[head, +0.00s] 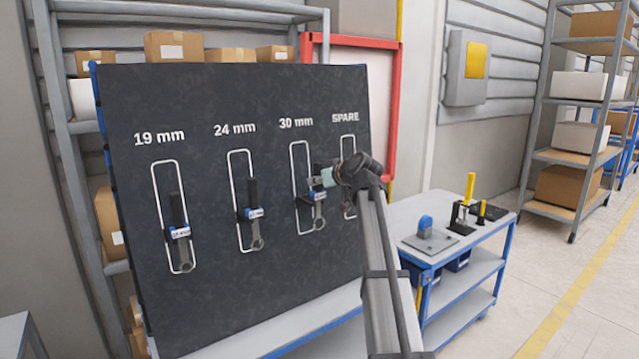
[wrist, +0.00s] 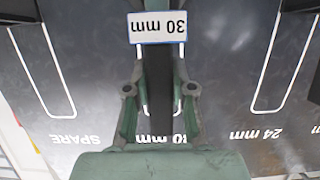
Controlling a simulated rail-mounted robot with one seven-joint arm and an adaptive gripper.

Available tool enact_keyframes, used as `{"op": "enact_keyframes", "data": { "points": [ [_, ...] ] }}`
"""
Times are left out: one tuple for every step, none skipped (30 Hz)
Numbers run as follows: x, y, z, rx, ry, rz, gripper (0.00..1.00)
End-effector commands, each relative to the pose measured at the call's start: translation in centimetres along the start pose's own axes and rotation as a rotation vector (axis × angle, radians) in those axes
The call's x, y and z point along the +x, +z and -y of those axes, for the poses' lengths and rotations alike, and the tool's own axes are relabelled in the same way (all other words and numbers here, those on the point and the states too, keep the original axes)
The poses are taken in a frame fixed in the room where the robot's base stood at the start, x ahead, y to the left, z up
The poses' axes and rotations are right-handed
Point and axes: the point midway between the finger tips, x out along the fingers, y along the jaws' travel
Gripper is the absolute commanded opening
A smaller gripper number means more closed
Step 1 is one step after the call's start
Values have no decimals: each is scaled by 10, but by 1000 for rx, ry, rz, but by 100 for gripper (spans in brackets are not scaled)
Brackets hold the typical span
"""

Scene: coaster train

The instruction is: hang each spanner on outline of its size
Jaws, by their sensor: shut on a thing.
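A dark upright board (head: 225,110) carries white outlines marked 19 mm, 24 mm, 30 mm and SPARE. One spanner (head: 178,210) with a blue-and-white tag hangs in the 19 mm outline. Another spanner (head: 252,230) hangs in the 24 mm outline. My gripper (head: 326,178) is at the 30 mm outline (head: 294,165), shut on the 30 mm spanner (head: 318,218), which is upright there. In the wrist view my gripper (wrist: 159,92) has its green fingers on either side of the dark handle, and the tag (wrist: 157,27) reads 30 mm, upside down. The SPARE outline (head: 347,140) is partly hidden by my arm and shows no spanner.
A blue-framed cart (head: 470,250) with tools on top stands right of the board. A red frame (head: 393,100) rises behind the board. Shelves with boxes (head: 173,46) stand behind it, and another shelf unit (head: 560,120) is at far right. Clear floor lies at right.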

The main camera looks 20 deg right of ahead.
Motion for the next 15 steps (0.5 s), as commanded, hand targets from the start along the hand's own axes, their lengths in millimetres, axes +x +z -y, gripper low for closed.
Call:
{"op": "enact_keyframes", "data": {
  "points": [
    [2, -2, 0, 0, 0, -2, 0],
    [2, -2, 0, 0, 0, -2, 0],
    [3, -2, 0, 0, 0, -2, 0],
    [4, -2, 0, 0, 0, -2, 0],
    [5, -3, 0, 0, 0, -1, 0],
    [6, -3, 0, 0, 0, -1, 0],
    [7, -4, 0, 0, 0, -1, 0],
    [7, -4, 0, 0, 0, -1, 0],
    [8, -4, 0, 0, 0, -1, 0],
    [9, -5, 0, 0, 0, -1, 0],
    [10, -5, 0, 0, 0, -1, 0],
    [11, -5, 0, 0, 0, -1, 0],
    [12, -6, 0, 0, 0, -1, 0],
    [12, -6, 0, 0, 0, -1, 0],
    [13, -6, 0, -1, 0, -1, 0]
  ]
}}
